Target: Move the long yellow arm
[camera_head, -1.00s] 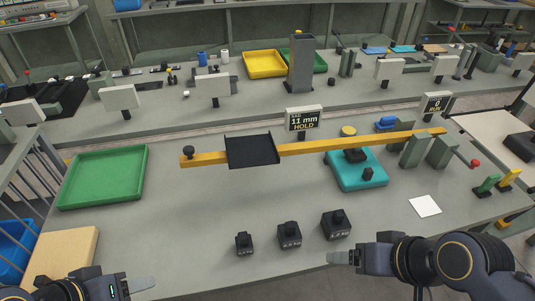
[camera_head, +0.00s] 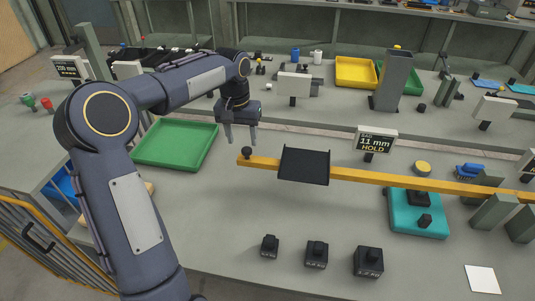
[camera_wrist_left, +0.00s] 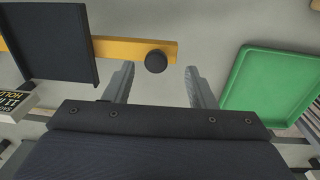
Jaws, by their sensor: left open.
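The long yellow arm (camera_head: 358,176) is a beam lying left to right above a teal base (camera_head: 430,226). A black tray (camera_head: 304,180) sits on it near its left end. A black knob (camera_head: 246,152) stands on its left end. My left gripper (camera_head: 242,142) is open, pointing down close to the knob and slightly left of it or behind it. In the left wrist view the knob (camera_wrist_left: 156,61) shows just beyond the two open fingertips (camera_wrist_left: 160,67), between them, with nothing held. The yellow arm (camera_wrist_left: 120,48) runs off to the left there. My right gripper is not in view.
A green tray (camera_head: 177,146) lies left of the yellow arm, also in the left wrist view (camera_wrist_left: 268,82). Several black weights (camera_head: 316,254) stand in front. A sign reading 11 mm HOLD (camera_head: 376,140) stands behind. Grey blocks (camera_head: 490,212) stand by the arm's right part.

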